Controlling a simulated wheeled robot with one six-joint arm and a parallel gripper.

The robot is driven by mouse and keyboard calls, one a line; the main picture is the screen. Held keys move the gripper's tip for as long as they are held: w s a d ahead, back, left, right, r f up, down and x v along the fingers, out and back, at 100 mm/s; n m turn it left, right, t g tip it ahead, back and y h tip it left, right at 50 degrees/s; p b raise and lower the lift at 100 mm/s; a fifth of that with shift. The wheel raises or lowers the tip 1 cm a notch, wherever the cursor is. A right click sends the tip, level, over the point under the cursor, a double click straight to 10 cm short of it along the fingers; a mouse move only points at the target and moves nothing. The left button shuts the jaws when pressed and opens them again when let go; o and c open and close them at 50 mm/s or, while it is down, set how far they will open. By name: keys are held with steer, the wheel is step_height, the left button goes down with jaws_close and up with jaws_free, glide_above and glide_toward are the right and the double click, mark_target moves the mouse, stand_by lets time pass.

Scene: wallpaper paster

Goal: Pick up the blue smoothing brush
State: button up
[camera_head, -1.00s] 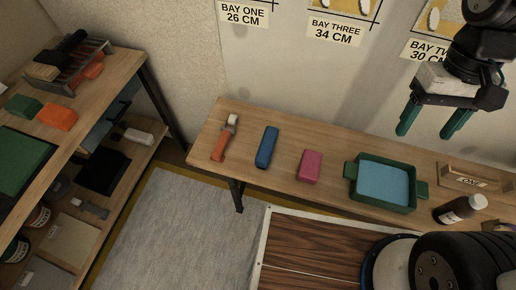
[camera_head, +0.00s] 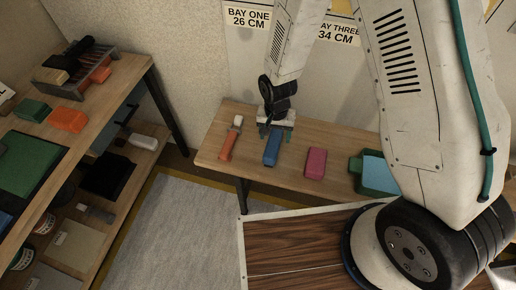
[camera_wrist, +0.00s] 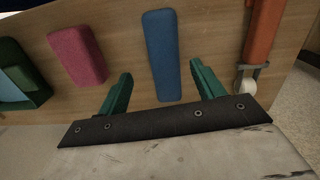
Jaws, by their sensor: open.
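The blue smoothing brush (camera_head: 272,147) lies on the wooden bench, a long blue block between an orange-handled tool and a pink block. In the wrist view the blue brush (camera_wrist: 161,54) lies ahead of the space between my two green fingers, its near end close to the fingertip line. My gripper (camera_wrist: 161,82) is open and empty, with one finger on each side of the brush's line. In the head view my gripper (camera_head: 274,130) is over the far end of the brush and partly hides it. I cannot tell its exact height above the bench.
The orange-handled tool (camera_head: 228,143) and the pink block (camera_head: 316,163) lie on either side of the brush. A green tray (camera_head: 367,178) is farther right, partly hidden by my arm. A shelf unit with tools (camera_head: 100,112) stands at the left.

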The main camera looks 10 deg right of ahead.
mark_target(273, 141)
steer(key=shift+w+a+m+t, duration=0.25)
steer(key=shift+w+m+t, duration=0.05)
steer(key=shift+w, duration=0.15)
steer(key=shift+w+d+f, duration=0.1)
steer(key=shift+w+f, duration=0.05)
step_height(273, 141, down, 7)
steer(key=shift+d+f, duration=0.15)
steer(key=c, duration=1.2)
